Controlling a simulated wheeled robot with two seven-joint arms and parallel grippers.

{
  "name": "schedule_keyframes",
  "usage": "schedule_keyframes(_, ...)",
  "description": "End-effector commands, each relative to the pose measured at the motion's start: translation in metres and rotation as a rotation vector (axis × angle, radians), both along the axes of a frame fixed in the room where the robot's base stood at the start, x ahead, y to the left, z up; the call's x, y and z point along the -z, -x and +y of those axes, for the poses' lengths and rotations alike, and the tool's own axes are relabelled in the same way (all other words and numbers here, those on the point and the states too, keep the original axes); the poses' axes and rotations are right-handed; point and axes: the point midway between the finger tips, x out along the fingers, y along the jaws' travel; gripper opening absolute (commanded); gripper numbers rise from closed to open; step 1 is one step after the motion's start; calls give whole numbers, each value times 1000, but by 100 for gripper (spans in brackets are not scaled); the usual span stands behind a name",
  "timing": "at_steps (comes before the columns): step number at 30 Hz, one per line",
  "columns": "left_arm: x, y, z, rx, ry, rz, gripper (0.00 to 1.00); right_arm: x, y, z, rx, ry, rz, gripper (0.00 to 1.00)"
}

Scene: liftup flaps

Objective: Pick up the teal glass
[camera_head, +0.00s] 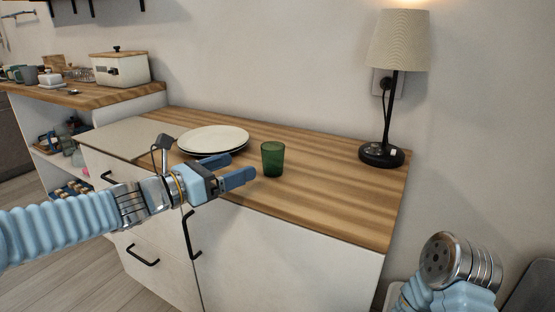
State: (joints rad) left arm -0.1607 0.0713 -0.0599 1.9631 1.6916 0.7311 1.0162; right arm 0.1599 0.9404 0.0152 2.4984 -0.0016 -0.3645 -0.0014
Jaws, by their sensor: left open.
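The teal glass (272,159), dark green in the picture, stands upright on the wooden counter (340,205), right of a stack of white plates (213,139). My left gripper (243,166) comes in from the left over the counter's front edge. It is open and empty, its blue fingers pointing right toward the glass. The fingertips appear just left of the glass; a small gap shows between them and it. Part of my right arm shows at the lower right, but its gripper fingers are not visible.
A table lamp (382,155) stands at the counter's right end by the wall. White drawers with black handles (142,255) lie below the counter. A white pot (120,69) stands on another counter at the back left. The wood right of the glass is clear.

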Motion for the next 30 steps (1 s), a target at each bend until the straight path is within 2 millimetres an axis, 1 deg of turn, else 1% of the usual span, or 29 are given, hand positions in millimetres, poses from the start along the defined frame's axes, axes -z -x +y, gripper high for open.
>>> schedule_keyframes(1, 0, -7, -10, 4, -1, 1, 86, -1, 0, 0, -1, 0, 1, 0)
schedule_keyframes(6, 0, -29, -36, 3, -2, 0, 86, -3, 0, 1, -1, -1, 0, 0)
schedule_keyframes(14, -1, -45, -55, 2, -2, 0, 86, -6, 1, 2, -3, -2, 2, 0)
schedule_keyframes(18, -4, -61, -72, 2, -4, 2, 86, -12, 1, 3, -6, -5, 2, 0)
schedule_keyframes(21, -3, -70, -82, 2, -4, -1, 86, -13, 2, 4, -7, -6, 3, 0)
schedule_keyframes(24, -3, -74, -86, 0, -3, 1, 86, -13, 2, 4, -8, -6, 3, 0)
schedule_keyframes(30, -2, -74, -86, 0, -3, 0, 86, -12, 2, 4, -8, -7, 3, 0)
